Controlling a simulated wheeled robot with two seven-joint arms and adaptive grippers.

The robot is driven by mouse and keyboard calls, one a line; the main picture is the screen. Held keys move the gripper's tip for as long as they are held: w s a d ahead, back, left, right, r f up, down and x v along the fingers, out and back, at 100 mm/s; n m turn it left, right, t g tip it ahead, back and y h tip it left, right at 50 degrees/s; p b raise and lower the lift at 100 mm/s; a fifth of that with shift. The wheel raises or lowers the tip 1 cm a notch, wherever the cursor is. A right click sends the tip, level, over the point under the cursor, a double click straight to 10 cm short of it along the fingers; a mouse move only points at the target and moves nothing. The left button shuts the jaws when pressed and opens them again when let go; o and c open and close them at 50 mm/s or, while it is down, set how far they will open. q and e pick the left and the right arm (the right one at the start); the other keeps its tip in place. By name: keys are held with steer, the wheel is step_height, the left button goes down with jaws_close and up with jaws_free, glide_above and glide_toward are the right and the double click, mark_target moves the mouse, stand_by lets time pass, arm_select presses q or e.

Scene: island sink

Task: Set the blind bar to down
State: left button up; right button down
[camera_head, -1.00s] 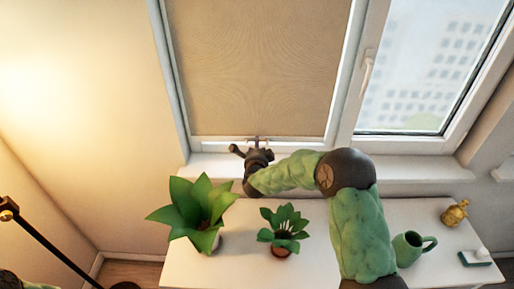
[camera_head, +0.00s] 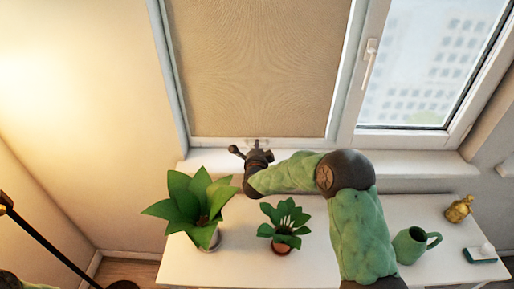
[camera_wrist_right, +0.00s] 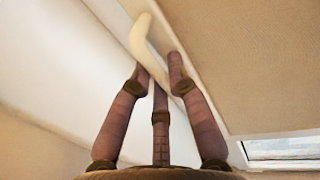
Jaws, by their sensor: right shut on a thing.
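The tan blind (camera_head: 255,65) covers the left window, with its lower edge near the bottom of the frame. The pale blind bar (camera_head: 212,142) runs along that edge, just above the sill. My right gripper (camera_head: 256,146) is at the middle of the bar. In the right wrist view, its dark fingers (camera_wrist_right: 158,82) close on a pale curved piece (camera_wrist_right: 140,38) beside the blind, which looks like part of the bar. The exact contact is partly hidden by the fingers. My left gripper is out of view.
My right arm reaches over the table. The right window (camera_head: 420,65) is uncovered, with a white handle (camera_head: 370,60).

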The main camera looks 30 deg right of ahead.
step_height(320, 180, down, 6)
steer(key=b, duration=0.4)
steer(key=shift+r, duration=0.1)
steer(key=shift+s, duration=0.1)
steer(key=c, duration=1.2)
jaws_free()
steer(key=shift+o, duration=0.2)
steer(key=shift+s+a+r, duration=0.15)
steer(key=shift+s+a, duration=0.15)
steer(key=shift+s, duration=0.05)
steer(key=v, duration=1.1)
steer(key=shift+r, duration=0.1)
